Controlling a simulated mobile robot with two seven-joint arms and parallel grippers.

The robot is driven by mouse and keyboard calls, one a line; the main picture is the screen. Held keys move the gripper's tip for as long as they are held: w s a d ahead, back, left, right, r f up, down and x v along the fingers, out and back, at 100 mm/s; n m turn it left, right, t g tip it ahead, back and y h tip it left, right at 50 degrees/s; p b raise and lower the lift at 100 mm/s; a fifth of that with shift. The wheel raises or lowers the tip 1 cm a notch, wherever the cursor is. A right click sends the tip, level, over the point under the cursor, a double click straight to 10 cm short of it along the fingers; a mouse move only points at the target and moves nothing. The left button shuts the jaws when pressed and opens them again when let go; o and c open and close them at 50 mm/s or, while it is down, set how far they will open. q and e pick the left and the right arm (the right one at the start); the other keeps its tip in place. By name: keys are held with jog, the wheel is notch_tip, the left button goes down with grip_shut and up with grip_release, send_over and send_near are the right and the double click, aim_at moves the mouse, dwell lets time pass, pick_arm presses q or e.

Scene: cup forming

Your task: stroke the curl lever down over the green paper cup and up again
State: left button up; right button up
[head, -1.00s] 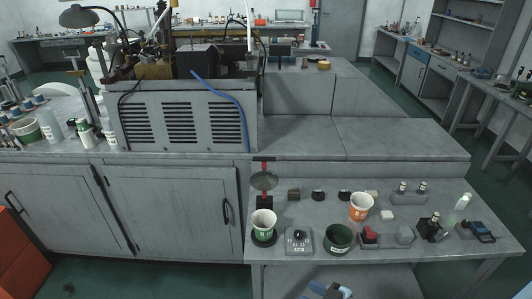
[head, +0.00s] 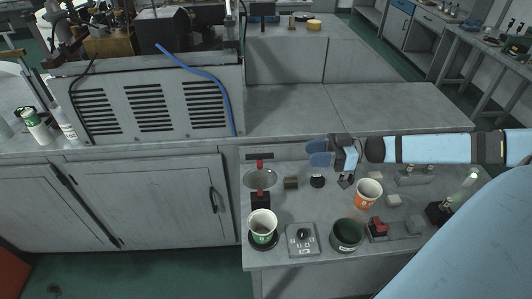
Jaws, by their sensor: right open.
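The green paper cup (head: 263,226), white above with a green lower part, stands upright on a dark round base near the left front of the low bench. Just behind it is the curl lever (head: 260,165), with a red upper part, above a grey disc (head: 260,179) and a black block. The disc is up, behind the cup and apart from its rim. My right gripper (head: 346,181) is open and empty, hanging low over the bench right of the lever and behind the orange cup, touching neither lever nor green cup. My left gripper is not in view.
A grey control box (head: 302,239), a dark green bowl (head: 347,235) and a red-topped block (head: 378,228) line the front edge. An orange-and-white cup (head: 367,193) stands in front of my right gripper.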

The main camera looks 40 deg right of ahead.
aim_at(267, 154)
jog(key=p+x, duration=0.1)
jog(key=x, duration=0.9)
jog(key=shift+w+a+r, duration=0.1)
jog(key=shift+w+a, duration=0.1)
jog(key=shift+w, duration=0.2)
jog(key=shift+x, duration=0.8)
grip_shut()
